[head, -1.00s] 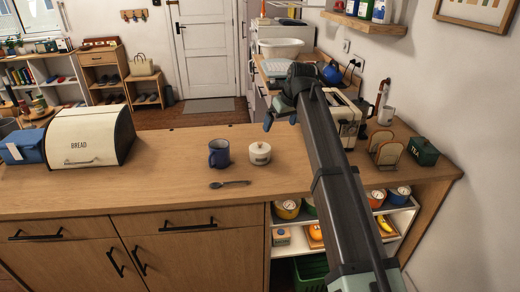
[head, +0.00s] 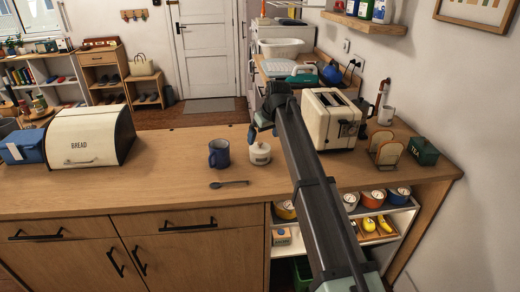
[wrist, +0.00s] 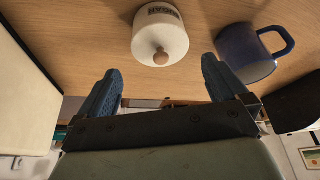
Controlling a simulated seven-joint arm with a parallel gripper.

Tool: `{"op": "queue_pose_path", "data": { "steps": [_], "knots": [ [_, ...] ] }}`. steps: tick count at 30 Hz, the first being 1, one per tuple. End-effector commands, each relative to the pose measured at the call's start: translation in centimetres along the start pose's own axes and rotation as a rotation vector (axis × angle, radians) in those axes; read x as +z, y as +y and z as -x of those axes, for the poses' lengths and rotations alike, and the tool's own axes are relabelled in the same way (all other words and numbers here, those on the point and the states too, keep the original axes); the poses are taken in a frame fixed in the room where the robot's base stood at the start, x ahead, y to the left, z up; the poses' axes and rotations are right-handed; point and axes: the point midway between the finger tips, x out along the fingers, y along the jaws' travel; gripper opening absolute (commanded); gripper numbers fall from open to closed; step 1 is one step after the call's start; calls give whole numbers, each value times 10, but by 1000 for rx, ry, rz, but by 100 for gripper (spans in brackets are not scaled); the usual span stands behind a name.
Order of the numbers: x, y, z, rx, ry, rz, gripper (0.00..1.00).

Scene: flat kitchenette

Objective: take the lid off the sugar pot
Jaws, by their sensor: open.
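The sugar pot (head: 260,158) is small and white and stands upright on the wooden counter. Its lid (head: 260,147) is on it. In the wrist view the pot (wrist: 150,22) is at the top centre, its lettering upside down, and the lid's round wooden knob (wrist: 161,58) points towards me. My gripper (head: 252,134) is open and empty, above and close to the pot. In the wrist view its two blue fingers (wrist: 160,68) are spread to either side of the knob and look apart from the pot.
A dark blue mug (head: 219,154) stands just left of the pot, close to one finger in the wrist view. A spoon (head: 230,184) lies in front. A toaster (head: 330,118) stands right, a bread bin (head: 90,138) far left. The counter between bin and mug is clear.

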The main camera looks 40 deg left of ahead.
Motion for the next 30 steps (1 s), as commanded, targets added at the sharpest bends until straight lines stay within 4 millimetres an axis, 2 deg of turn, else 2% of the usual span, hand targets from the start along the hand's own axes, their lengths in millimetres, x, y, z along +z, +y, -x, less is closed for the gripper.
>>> {"op": "queue_pose_path", "data": {
  "steps": [5,14,22,30],
  "knots": [
    [0,0,-11,0,-1,0,100],
    [0,-1,-48,1,1,0,100],
    [0,-1,-52,2,2,0,100],
    [0,-1,-51,2,2,0,75]
  ]
}}
